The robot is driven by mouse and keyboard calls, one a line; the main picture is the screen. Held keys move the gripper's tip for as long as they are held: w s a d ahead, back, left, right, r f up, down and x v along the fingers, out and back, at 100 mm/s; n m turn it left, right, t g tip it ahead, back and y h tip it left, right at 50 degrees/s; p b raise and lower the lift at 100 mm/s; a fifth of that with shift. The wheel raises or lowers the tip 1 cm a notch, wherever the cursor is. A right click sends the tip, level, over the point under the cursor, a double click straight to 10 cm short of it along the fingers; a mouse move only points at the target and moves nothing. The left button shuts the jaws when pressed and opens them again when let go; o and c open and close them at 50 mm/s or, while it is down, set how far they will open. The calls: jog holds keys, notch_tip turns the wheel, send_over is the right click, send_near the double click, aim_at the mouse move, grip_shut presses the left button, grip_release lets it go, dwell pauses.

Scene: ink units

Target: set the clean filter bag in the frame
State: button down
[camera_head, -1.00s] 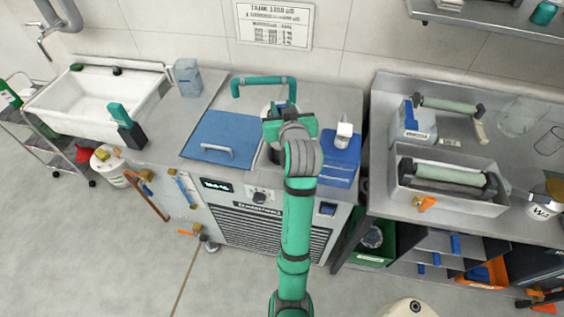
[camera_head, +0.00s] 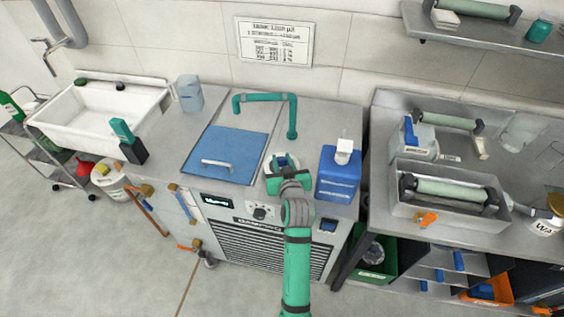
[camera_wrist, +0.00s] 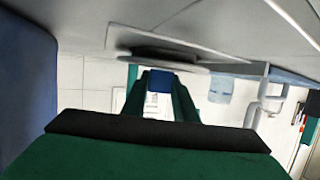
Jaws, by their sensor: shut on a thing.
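My gripper (camera_head: 284,170) is low over the steel counter, at a round opening with a pale rim (camera_head: 287,157) between the blue lid and a blue box. In the wrist view my gripper (camera_wrist: 159,88) has its two green fingers shut on a small blue piece (camera_wrist: 158,80). This may be the tab of the clean filter bag; the rest of the bag cannot be made out. A round dark opening with a pale rim (camera_wrist: 196,66), likely the frame, shows just beyond the fingertips. Whether the held piece touches it cannot be told.
A green tap (camera_head: 266,98) arches behind the opening. A blue lid (camera_head: 232,153) lies to the left, and a blue box (camera_head: 336,186) with a white-topped bottle stands close on the right. A grey tray with a roller (camera_head: 446,188) sits on the right bench.

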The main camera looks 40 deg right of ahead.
jog(key=shift+f, duration=0.35)
jog(key=shift+f, duration=0.15)
jog(key=c, duration=1.4)
grip_release()
jog(key=shift+r, duration=0.2)
jog(key=shift+s+a+r, duration=0.1)
jog(key=shift+s, duration=0.15)
jog(key=v, duration=1.1)
jog(key=shift+s+r, duration=0.1)
jog(key=shift+s, duration=0.15)
